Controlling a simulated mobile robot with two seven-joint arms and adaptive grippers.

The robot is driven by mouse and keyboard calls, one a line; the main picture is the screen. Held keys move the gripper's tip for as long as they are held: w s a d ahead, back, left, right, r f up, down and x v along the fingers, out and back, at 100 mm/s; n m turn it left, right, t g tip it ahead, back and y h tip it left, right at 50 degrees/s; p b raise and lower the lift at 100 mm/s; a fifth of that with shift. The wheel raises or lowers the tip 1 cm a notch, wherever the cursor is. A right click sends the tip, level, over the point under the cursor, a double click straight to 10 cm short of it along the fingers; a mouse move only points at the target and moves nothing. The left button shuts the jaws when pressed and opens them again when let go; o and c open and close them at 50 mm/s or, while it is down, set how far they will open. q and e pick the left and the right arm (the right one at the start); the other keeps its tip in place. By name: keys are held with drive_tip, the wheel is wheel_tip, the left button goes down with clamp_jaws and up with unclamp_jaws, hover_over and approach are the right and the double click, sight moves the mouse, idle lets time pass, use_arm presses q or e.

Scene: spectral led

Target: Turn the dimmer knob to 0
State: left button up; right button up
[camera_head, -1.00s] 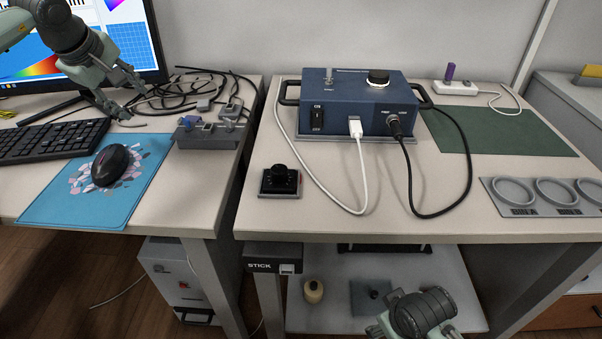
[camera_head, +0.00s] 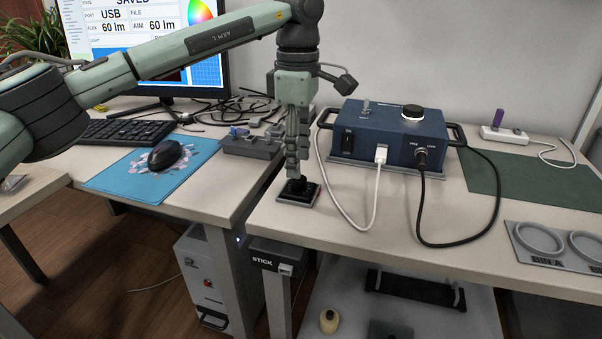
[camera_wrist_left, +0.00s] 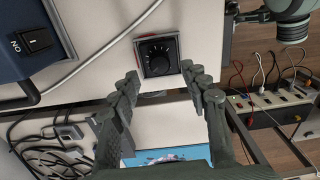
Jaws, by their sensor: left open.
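The dimmer knob (camera_wrist_left: 158,55) is a black round dial with tick marks on a small square black base with a grey rim. In the head view the dimmer base (camera_head: 299,198) sits on the right desk near its left edge. My left gripper (camera_head: 298,172) points down over the knob and partly hides it. In the left wrist view my left gripper (camera_wrist_left: 166,80) is open, with its fingers apart and the knob ahead between and just beyond the fingertips. My right gripper is not in view.
A blue box (camera_head: 390,135) with a switch, a black knob and plugged cables stands right of the dimmer. A white cable (camera_head: 340,208) loops close by. A grey cable holder (camera_head: 250,145) and mouse mat (camera_head: 150,170) lie left.

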sight(299, 182)
use_arm(q)
drive_tip(key=shift+f, duration=1.9)
clamp_jaws()
